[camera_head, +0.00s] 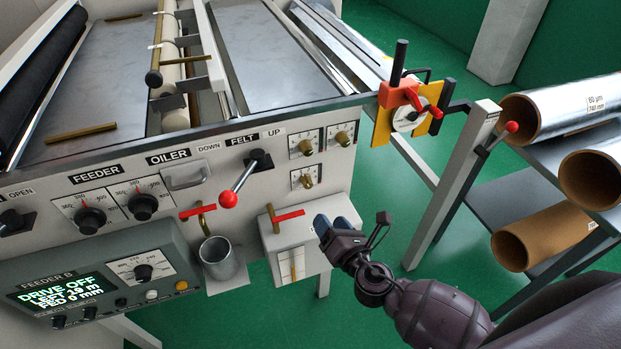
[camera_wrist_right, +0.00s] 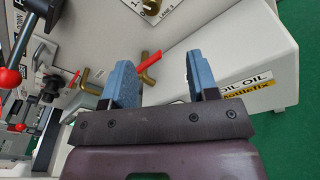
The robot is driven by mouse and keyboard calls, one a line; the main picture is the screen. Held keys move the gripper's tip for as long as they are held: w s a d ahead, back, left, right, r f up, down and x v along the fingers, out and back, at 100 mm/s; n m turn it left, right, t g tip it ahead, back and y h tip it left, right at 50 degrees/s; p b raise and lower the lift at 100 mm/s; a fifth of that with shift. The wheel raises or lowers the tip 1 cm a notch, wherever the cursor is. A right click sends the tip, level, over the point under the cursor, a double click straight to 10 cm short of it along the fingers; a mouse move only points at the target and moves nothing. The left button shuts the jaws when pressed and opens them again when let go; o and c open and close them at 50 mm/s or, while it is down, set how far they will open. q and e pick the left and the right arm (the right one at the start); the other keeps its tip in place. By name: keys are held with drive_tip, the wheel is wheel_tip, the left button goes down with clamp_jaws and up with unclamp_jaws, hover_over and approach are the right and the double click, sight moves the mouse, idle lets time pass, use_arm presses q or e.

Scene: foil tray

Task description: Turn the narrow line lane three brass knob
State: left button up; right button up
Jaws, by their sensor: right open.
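Three small brass knobs on white dial plates sit on the machine's front panel in the head view: upper left (camera_head: 305,147), upper right (camera_head: 343,139) and lower (camera_head: 306,181). Their labels are too small to read there. In the right wrist view, a brass knob (camera_wrist_right: 151,6) is cut by the top edge, with "LANE 3" printed beside it; it appears to be the lower one. My right gripper (camera_head: 334,222) is open and empty, below and right of the lower knob, apart from it. Its blue fingers (camera_wrist_right: 157,72) also show in the wrist view. My left gripper is out of view.
A white oil box (camera_head: 327,238) with a red-handled brass valve (camera_head: 288,215) stands below the knobs, close to my right gripper. A red-ball lever (camera_head: 228,199) and a metal cup (camera_head: 220,261) are left. An orange clamp device (camera_head: 400,95) projects at the panel's right corner.

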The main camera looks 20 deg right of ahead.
sight(310, 187)
drive_tip(key=w+n, duration=0.2)
drive_tip(key=w, duration=0.1)
drive_tip(key=w+n, duration=0.2)
drive_tip(key=w, duration=0.2)
drive_tip(key=w+a+n+t, duration=0.1)
drive_tip(key=w+n, duration=0.2)
drive_tip(key=w, duration=0.1)
drive_tip(key=shift+w+a+r, duration=0.1)
drive_tip(key=shift+r, duration=0.3)
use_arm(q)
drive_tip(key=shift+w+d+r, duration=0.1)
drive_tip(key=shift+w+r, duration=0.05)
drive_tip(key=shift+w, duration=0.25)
use_arm(e)
drive_tip(key=c, duration=0.9)
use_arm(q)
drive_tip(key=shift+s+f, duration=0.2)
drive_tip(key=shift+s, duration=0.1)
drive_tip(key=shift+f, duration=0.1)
